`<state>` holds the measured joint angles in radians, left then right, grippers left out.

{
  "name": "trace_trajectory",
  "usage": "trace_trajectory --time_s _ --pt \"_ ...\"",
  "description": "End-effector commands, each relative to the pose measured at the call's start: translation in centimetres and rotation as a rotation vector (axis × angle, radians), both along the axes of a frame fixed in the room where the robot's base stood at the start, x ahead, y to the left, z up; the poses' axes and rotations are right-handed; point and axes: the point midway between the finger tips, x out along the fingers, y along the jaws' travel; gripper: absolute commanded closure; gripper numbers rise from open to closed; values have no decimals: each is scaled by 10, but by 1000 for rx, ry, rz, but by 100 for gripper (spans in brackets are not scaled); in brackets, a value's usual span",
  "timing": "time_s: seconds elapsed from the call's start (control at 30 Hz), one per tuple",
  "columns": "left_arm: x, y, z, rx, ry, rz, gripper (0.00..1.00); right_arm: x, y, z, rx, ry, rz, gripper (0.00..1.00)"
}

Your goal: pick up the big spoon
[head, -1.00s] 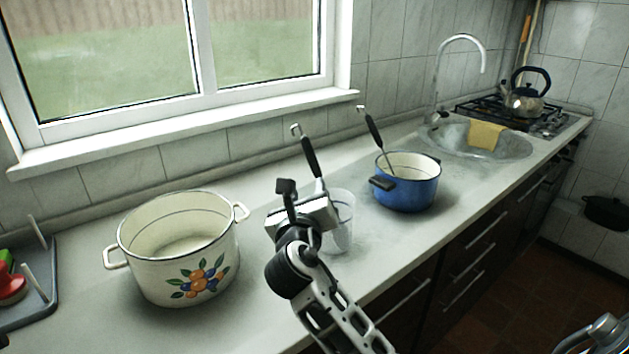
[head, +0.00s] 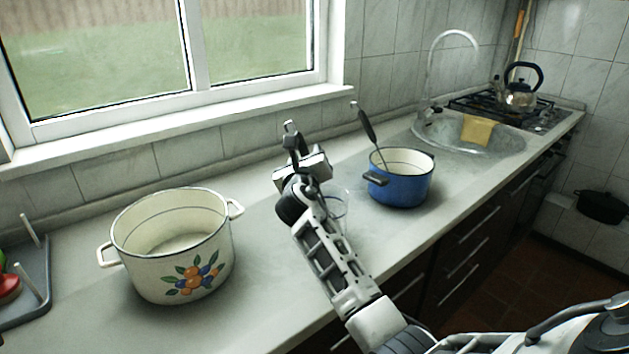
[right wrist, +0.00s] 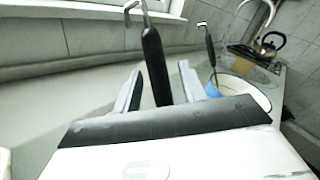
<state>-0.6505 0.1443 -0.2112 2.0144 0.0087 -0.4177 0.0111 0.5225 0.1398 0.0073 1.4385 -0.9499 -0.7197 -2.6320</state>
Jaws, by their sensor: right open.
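A utensil with a black handle and a metal hook end (head: 289,126) stands upright by the clear glass (head: 342,205); its lower part is hidden, so I cannot tell if it is the big spoon. In the right wrist view its black handle (right wrist: 153,58) rises between my two fingers. My right gripper (head: 297,146) is open, with a finger on each side of the handle. A second black-handled utensil (head: 366,125) leans in the blue pot (head: 402,185); it also shows in the right wrist view (right wrist: 208,45). My left gripper is not in view.
A large cream pot with a fruit picture (head: 180,255) stands at left, beside a grey rack (head: 35,290). The sink (head: 455,140), yellow cloth (head: 477,130) and kettle (head: 519,95) are at the far right. The window wall bounds the back. Counter between the pots is partly clear.

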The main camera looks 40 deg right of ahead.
Motion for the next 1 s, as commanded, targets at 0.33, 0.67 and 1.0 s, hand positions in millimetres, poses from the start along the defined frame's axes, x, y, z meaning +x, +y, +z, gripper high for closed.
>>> trace_trajectory --time_s 0.33,0.67,1.0 --pt "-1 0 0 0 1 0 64 0 -1 0 -1 -1 0 94" --pt "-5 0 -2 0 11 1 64 0 -1 2 -1 -2 0 100" --pt "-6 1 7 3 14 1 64 0 -1 59 -4 -7 -1 100"
